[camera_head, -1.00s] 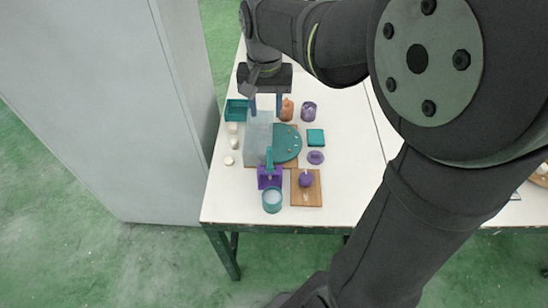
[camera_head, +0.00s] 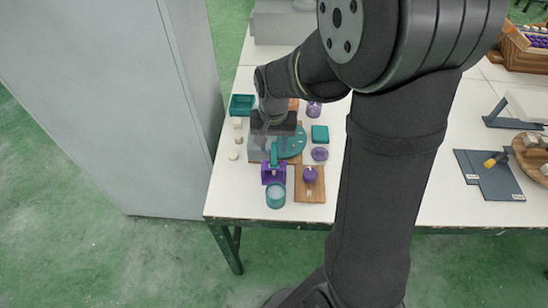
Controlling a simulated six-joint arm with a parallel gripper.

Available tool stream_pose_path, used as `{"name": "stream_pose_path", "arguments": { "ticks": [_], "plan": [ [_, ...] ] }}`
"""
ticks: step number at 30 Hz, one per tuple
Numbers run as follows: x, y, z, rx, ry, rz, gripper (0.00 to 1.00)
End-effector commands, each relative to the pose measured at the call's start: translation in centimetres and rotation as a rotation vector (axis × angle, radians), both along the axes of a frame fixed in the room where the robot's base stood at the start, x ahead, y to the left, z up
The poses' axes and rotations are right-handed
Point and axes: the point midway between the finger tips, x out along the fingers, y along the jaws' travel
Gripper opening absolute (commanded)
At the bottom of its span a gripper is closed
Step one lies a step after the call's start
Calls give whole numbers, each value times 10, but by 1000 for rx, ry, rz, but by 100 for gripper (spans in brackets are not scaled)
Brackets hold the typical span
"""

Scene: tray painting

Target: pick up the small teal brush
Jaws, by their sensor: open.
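The small teal brush (camera_head: 274,154) stands roughly upright at the purple holder (camera_head: 273,174), near the front left of the white table. Its upper end is close to my gripper. My gripper (camera_head: 272,143) is open and points down, just above and behind the brush top. Its fingers are small and partly lost against the things behind them, so I cannot tell whether they are around the brush or beside it.
A teal cup (camera_head: 276,197) stands in front of the holder. A wooden board (camera_head: 310,192) with a purple item lies to the right. A grey cabinet (camera_head: 130,110) stands left.

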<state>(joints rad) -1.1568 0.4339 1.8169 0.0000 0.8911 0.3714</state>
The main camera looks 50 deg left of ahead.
Motion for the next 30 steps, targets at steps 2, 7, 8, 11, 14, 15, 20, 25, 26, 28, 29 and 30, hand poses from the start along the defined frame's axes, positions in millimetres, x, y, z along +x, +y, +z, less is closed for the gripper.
{"name": "stream_pose_path", "arguments": {
  "ticks": [2, 7, 8, 11, 14, 15, 20, 25, 26, 28, 29, 30],
  "plan": [
    [1, -1, -13, -2, 1, 1, 41],
    [1, -1, -26, 2, -1, 1, 41],
    [1, -1, -27, 3, -1, 2, 41],
    [1, -1, -27, 4, -1, 2, 41],
    [1, -1, -27, 4, -2, 1, 39],
    [1, -1, -27, 4, -2, 1, 31],
    [1, -1, -27, 3, -1, 1, 0],
    [1, -1, -26, 4, -1, 1, 0],
    [1, -1, -26, 4, -1, 1, 0],
    [1, 0, -26, 4, -1, 1, 0],
    [1, 0, -25, 4, -1, 1, 0],
    [1, 0, -23, 4, -1, 1, 0]
  ]
}}
